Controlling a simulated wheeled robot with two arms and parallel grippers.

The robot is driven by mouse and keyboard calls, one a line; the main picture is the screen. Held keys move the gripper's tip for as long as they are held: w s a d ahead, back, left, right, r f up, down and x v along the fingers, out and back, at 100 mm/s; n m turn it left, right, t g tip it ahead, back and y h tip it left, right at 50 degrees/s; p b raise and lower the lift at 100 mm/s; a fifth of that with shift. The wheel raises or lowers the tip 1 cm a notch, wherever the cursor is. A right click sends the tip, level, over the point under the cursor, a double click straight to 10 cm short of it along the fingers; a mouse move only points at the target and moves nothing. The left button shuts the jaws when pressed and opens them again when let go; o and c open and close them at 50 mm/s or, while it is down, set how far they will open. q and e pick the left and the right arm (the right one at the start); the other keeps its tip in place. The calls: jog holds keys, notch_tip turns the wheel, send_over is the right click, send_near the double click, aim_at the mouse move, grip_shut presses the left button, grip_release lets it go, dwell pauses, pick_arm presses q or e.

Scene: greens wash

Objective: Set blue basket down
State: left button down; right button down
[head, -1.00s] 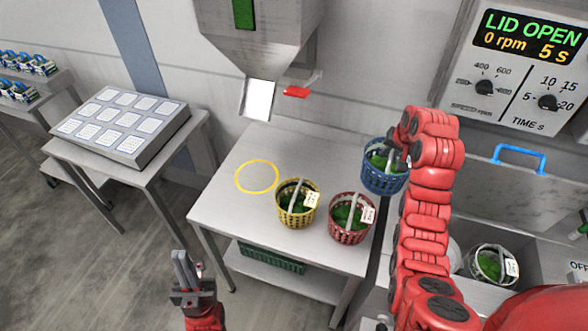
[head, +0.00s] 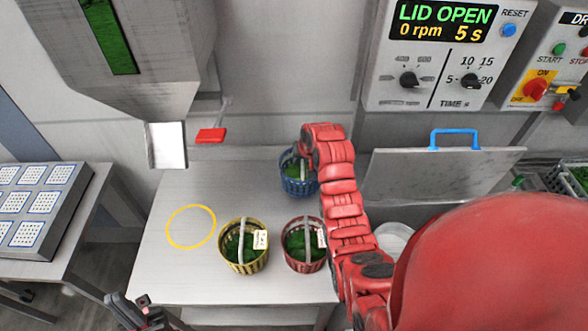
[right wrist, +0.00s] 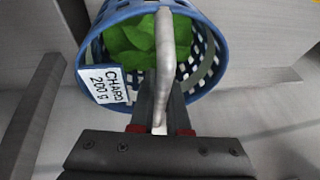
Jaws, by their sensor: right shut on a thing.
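The blue basket (head: 300,187) with green leaves is at the back right of the steel table (head: 165,275), behind the red basket. My right gripper is shut on its grey handle; my own arm hides the gripper in the head view. In the right wrist view the fingers (right wrist: 160,122) close around the handle, and the blue basket (right wrist: 88,62) carries a tag reading "CHARD 200 g". I cannot tell whether its base touches the tabletop. My left gripper (head: 140,312) is at the bottom left, partly cut off and empty; its jaw opening is unclear.
A yellow basket (head: 243,262) and a red basket (head: 304,266) stand at the table's front. A yellow ring (head: 170,238) marks a bare spot to their left. A chute (head: 166,146) and red paddle (head: 211,135) hang above the back. A grey lid with blue handle (head: 462,132) stands raised at right.

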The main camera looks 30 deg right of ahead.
aim_at(296, 175)
jog(key=shift+w+f+p, duration=0.1)
jog(key=shift+f+p, duration=0.85)
jog(key=shift+f, duration=1.25)
jog(key=shift+f, duration=0.2)
jog(key=c, duration=0.9)
grip_release()
jog(key=shift+r, duration=0.2)
